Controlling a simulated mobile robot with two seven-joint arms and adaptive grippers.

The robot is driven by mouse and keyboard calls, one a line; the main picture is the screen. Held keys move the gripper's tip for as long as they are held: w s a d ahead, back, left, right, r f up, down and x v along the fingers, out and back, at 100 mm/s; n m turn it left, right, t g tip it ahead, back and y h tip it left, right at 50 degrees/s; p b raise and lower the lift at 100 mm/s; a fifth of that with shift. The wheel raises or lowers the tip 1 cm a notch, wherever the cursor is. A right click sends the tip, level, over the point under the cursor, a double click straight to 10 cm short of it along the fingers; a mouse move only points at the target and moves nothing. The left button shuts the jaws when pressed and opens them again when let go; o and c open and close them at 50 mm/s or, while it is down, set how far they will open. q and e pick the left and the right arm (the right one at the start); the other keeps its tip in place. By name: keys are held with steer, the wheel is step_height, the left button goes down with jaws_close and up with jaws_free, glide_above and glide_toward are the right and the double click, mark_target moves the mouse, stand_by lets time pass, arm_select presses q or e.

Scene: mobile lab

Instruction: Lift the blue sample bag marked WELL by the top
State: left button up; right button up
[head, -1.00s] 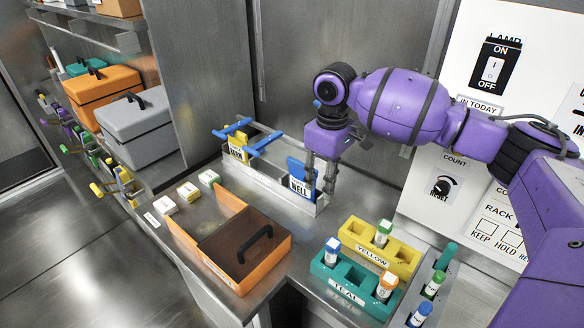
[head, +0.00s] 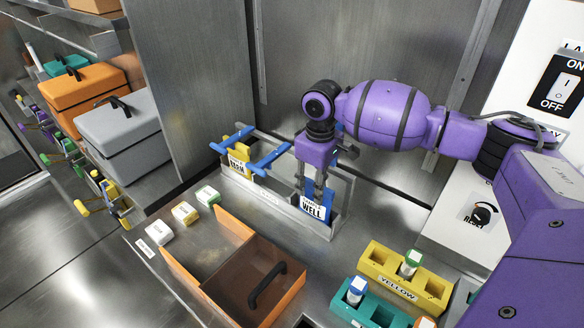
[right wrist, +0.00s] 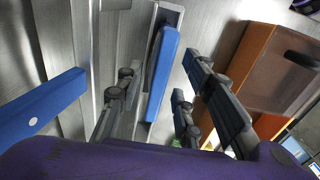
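The blue sample bag marked WELL (head: 313,211) stands upright at the right end of a grey metal rack on the bench, its white label facing out. My right gripper (head: 312,186) points down over it, and its fingers hide part of the bag's top. In the right wrist view, the bag's blue top edge (right wrist: 162,75) lies between the two spread fingers of my right gripper (right wrist: 160,88). Gaps show on both sides, so the gripper is open and not clasping it. My left gripper is out of view.
A yellow bag (head: 238,156) stands in the rack's left part, with blue bars (head: 268,157) beside it. An orange box (head: 290,305) is in front. Yellow (head: 378,281) and teal (head: 372,307) tube racks stand right front. A metal wall rises behind.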

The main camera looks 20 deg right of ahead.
steer(key=shift+f, duration=0.8)
steer(key=shift+f, duration=0.25)
stand_by(0.4)
jaws_close()
